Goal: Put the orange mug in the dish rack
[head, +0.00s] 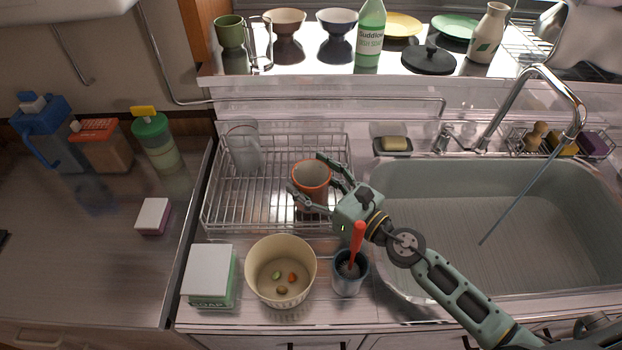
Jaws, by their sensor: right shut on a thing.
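The orange mug (312,198) is at the right front part of the wire dish rack (225,212), with its opening facing up. My right gripper (305,178) reaches in from the right with its fingers around the mug and is shut on it. The mug appears to be inside the rack's outline; I cannot tell whether its base touches the wires. A clear glass (244,150) stands in the rack's back left. My left gripper is not in view.
In front of the rack stand a soap box (210,275), a cream bowl (259,272) with small bits inside, and a dark cup (348,276) holding a red-handled utensil (357,242). The sink (520,215) with its faucet (555,80) lies to the right. A shelf of dishes runs behind.

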